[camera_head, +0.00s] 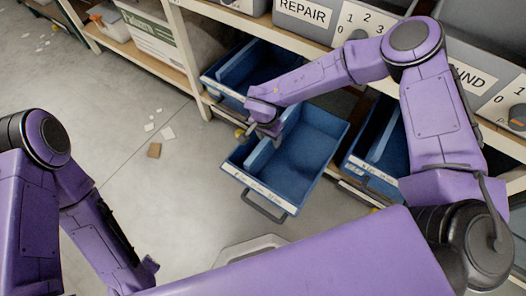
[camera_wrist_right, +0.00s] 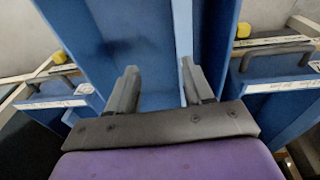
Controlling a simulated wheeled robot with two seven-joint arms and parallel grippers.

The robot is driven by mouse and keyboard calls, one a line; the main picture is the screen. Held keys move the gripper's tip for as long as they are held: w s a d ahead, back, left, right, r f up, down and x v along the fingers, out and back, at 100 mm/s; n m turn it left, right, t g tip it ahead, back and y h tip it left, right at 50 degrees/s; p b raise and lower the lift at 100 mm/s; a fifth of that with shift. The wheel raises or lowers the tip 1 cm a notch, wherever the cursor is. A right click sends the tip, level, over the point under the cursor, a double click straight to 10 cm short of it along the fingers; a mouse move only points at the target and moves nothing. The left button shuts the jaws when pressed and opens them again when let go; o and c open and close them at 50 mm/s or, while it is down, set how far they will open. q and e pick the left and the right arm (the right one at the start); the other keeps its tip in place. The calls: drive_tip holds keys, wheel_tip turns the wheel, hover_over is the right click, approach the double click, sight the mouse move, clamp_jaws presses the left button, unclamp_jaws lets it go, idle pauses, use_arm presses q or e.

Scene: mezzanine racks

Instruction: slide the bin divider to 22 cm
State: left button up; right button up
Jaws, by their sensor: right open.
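The pulled-out blue bin (camera_head: 318,137) hangs out from the lower shelf in the middle of the head view, with a dark handle and a white marked strip (camera_head: 258,188) on its front. Its lighter blue divider (camera_head: 262,156) stands upright near the bin's left side; the marks are too small to read. My right gripper (camera_head: 265,128) is over the divider's back part. In the right wrist view its fingers (camera_wrist_right: 160,90) are apart, with a thin blue edge, seemingly the divider (camera_wrist_right: 186,75), close to the right finger; contact is unclear. My left gripper (camera_head: 148,272) is low at left, its fingers unclear.
Other blue bins stand left (camera_head: 235,72) and right (camera_head: 372,150) of the pulled-out one. Grey labelled bins (camera_head: 305,14) fill the shelf above. A cardboard piece (camera_head: 154,150) and paper scraps lie on the otherwise open concrete floor at left.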

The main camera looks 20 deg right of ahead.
sight(262, 144)
drive_tip(key=w, duration=0.1)
drive_tip(key=w+a+r+y, duration=0.1)
drive_tip(key=w, duration=0.1)
drive_tip(key=shift+a+r+y, duration=0.15)
drive_tip(key=shift+r+y, duration=0.05)
drive_tip(key=shift+y, duration=0.1)
wheel_tip(262, 144, down, 10)
drive_tip(key=shift+s+r+b, duration=0.1)
drive_tip(key=shift+b, duration=0.8)
use_arm(q)
wheel_tip(262, 144, down, 3)
drive_tip(key=shift+r, duration=0.2)
use_arm(e)
drive_tip(key=shift+c, duration=0.3)
clamp_jaws()
drive_tip(key=shift+s, duration=0.1)
